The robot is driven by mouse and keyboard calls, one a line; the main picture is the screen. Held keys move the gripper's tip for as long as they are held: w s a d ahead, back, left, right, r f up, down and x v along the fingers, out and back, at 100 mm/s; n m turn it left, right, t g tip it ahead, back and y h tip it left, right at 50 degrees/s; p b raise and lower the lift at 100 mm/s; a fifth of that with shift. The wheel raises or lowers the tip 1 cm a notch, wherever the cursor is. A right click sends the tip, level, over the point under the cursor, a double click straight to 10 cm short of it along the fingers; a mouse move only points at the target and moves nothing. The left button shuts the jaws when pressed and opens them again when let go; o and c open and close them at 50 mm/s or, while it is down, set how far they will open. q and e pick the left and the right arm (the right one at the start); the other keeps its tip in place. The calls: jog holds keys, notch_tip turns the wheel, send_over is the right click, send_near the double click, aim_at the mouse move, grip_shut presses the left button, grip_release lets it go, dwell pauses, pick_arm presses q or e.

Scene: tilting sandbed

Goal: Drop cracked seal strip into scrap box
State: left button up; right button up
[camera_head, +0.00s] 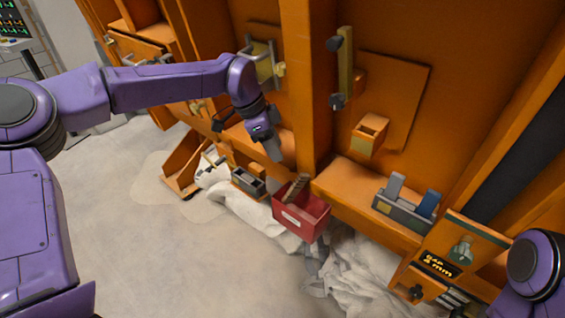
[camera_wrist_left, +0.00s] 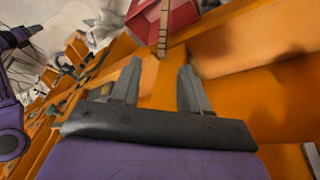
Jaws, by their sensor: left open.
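The red scrap box (camera_head: 301,217) with a white label sits low at the orange frame, in the middle of the head view. A brown, jointed-looking strip (camera_head: 296,188), which looks like the cracked seal strip, leans in it with its upper end above the rim. In the left wrist view the strip (camera_wrist_left: 163,30) lies across the edge of the red box (camera_wrist_left: 148,22). My left gripper (camera_head: 274,153) is above and left of the box, apart from the strip. Its two fingers (camera_wrist_left: 160,72) are spread with nothing between them. My right gripper is out of view.
A small grey box (camera_head: 248,182) stands left of the scrap box. A grey holder (camera_head: 404,212) with a grey and a blue piece is on the orange ledge at right. An orange post (camera_head: 303,85) rises behind the box. Crumpled white cloth (camera_head: 355,275) lies below.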

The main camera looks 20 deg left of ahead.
pick_arm(q)
jog(key=shift+s+a+r, duration=0.1)
jog(key=shift+r, duration=0.3)
jog(key=s+a+f+m+y, duration=0.35)
jog(key=s+f+m, duration=0.25)
jog(key=f+m, duration=0.4)
jog(key=s+a+f+m+y, duration=0.3)
jog(key=s+f+m+y, duration=0.15)
jog(key=f+m, duration=0.55)
jog(key=s+a+f+m+y, duration=0.35)
jog(key=s+f+m, duration=0.35)
jog(key=f+m, duration=0.3)
jog(key=s+d+f+m+h, duration=0.1)
jog(key=s+f+m, duration=0.3)
jog(key=s+m, duration=0.5)
jog(key=s+f+m+t+h, duration=0.1)
jog(key=s+f+m+h, duration=0.2)
jog(key=s+m, duration=0.5)
jog(key=m, duration=0.5)
jog(key=shift+s+d+f, duration=0.35)
jog(key=shift+s+d, duration=0.05)
